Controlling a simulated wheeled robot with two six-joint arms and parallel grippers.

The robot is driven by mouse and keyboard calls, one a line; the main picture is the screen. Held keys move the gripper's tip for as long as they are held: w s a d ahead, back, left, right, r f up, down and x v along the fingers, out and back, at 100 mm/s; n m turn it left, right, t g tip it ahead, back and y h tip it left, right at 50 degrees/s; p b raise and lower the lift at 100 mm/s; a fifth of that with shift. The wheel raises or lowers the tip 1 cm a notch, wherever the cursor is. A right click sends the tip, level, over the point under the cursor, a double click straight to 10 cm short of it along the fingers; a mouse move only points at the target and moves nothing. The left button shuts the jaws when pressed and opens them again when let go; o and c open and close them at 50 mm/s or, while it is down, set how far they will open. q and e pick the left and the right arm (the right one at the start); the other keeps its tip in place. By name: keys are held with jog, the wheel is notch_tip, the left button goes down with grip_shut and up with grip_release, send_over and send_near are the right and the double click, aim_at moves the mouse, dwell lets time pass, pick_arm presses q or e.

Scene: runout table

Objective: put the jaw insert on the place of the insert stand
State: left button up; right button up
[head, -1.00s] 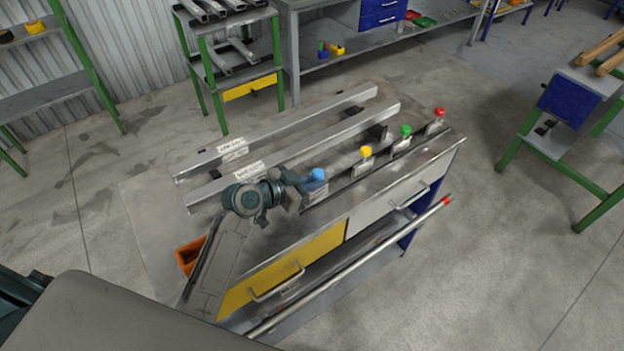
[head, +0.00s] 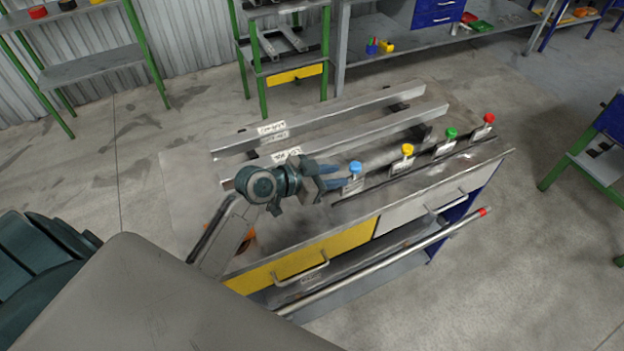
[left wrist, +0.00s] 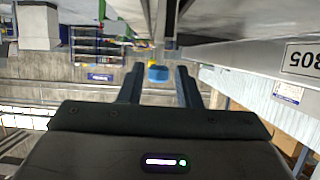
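My left gripper (head: 342,178) is over the workbench, close to the blue-topped stop (head: 355,168) at the near end of a row of knobs. In the left wrist view its two fingers (left wrist: 160,72) stand apart with nothing held between them. The blue knob (left wrist: 158,74) shows beyond the fingertips, in line with the gap. I cannot make out a jaw insert or an insert stand in either view. My right gripper is not in view.
The workbench carries two long metal rails (head: 330,120), with yellow (head: 407,150), green (head: 450,134) and red (head: 489,119) knobs farther right. An orange bin (head: 246,240) is partly hidden behind my left arm. Yellow and grey drawers and a bar (head: 390,265) front the bench.

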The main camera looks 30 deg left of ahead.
pick_arm(q)
jog(key=b+v, duration=0.1)
jog(key=v, duration=0.6)
jog(key=shift+s+a, duration=0.1)
